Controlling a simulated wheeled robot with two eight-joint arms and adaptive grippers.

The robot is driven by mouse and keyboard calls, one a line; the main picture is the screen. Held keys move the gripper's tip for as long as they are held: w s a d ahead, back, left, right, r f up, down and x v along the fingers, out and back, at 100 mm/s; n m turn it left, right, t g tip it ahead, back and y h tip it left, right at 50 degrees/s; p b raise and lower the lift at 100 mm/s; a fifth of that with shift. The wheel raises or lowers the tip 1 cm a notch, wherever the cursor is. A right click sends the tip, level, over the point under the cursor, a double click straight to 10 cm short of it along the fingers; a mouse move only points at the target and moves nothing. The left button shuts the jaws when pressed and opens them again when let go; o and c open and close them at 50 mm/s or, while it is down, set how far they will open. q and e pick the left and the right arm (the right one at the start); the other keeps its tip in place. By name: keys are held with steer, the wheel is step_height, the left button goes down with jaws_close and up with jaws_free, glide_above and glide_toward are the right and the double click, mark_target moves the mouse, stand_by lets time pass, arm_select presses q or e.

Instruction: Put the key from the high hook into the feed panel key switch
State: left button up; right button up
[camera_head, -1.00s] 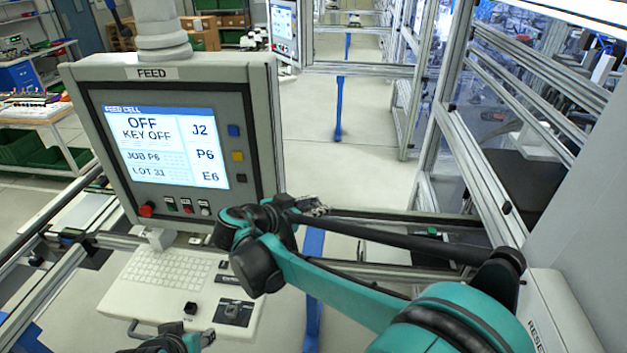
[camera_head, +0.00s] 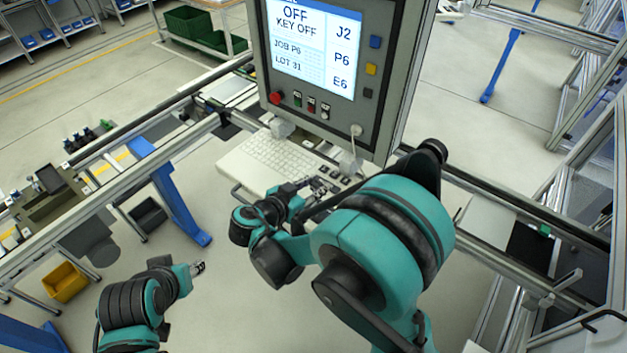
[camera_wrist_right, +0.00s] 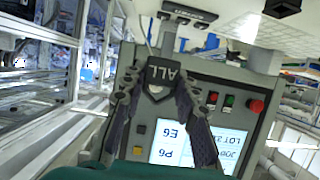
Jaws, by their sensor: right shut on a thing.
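The feed panel (camera_head: 400,75) hangs at top centre in the head view; its screen reads OFF, KEY OFF. A round pale fitting (camera_head: 356,131) sits at its lower right; I cannot tell if it is the key switch. My right gripper (camera_head: 318,187) is in front of the panel, above the keyboard.
The keyboard shelf (camera_head: 238,170) juts out below the panel. A red stop button (camera_head: 275,98) is on the panel's lower left. Aluminium rails run on both sides. A yellow bin (camera_head: 65,282) stands on the floor at lower left. Open floor lies between rail and left arm.

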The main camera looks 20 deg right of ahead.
steer(key=shift+f+b, duration=0.85)
steer(key=shift+f, duration=0.7)
steer(key=shift+f+b, duration=0.55)
steer(key=shift+b, duration=0.1)
steer(key=shift+r+b, duration=0.1)
steer(key=shift+b, duration=0.3)
steer(key=shift+f+b, duration=1.4)
steer(key=shift+b, duration=0.55)
stand_by(1.6)
steer(key=o, duration=1.7)
steer(key=shift+s+a, duration=0.1)
steer(key=shift+a, duration=0.05)
